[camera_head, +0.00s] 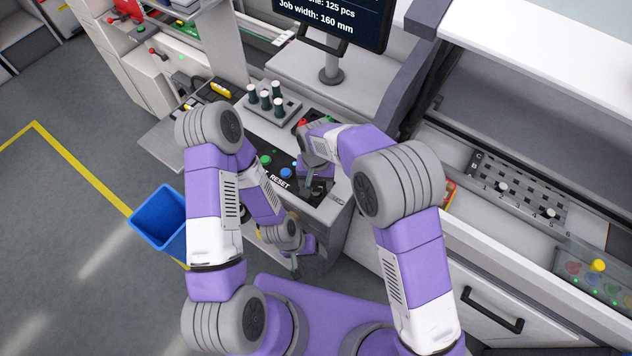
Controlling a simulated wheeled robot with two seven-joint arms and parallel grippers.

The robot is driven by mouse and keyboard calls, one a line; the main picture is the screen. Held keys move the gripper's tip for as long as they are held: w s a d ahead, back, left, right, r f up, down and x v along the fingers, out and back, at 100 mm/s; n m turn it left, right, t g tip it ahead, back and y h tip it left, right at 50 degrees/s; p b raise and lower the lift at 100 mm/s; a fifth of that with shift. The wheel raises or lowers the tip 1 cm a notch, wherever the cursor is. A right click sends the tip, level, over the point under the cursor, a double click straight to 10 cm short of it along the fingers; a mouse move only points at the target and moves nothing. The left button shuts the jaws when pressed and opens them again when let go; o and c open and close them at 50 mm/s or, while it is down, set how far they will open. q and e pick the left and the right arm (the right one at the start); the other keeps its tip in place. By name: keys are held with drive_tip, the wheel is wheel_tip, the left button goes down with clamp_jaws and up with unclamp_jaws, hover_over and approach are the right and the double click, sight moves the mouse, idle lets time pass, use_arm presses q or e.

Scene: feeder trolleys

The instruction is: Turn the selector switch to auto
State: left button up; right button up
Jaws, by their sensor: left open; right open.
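The control panel (246,139) is a dark sloped strip with a green button (266,160), a blue button (288,169) and a label ending in "RESET". A red knob (302,123) shows at its upper edge. My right gripper (315,188) is open over the right end of the panel, pointing down. I cannot make out the selector switch or its position; the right gripper and its wrist cover that part of the panel. My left gripper (296,268) is open and empty, low in front of the panel's cabinet, away from the controls.
A rack of dark bottles with pale caps (265,101) stands behind the panel, below a monitor (335,18). A blue bin (160,217) stands on the floor at left. A perforated tray (520,190) and a drawer handle (491,310) are at right.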

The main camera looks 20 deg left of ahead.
drive_tip(key=shift+f, duration=0.35)
drive_tip(key=c, duration=1.1)
drive_tip(key=shift+o, duration=0.2)
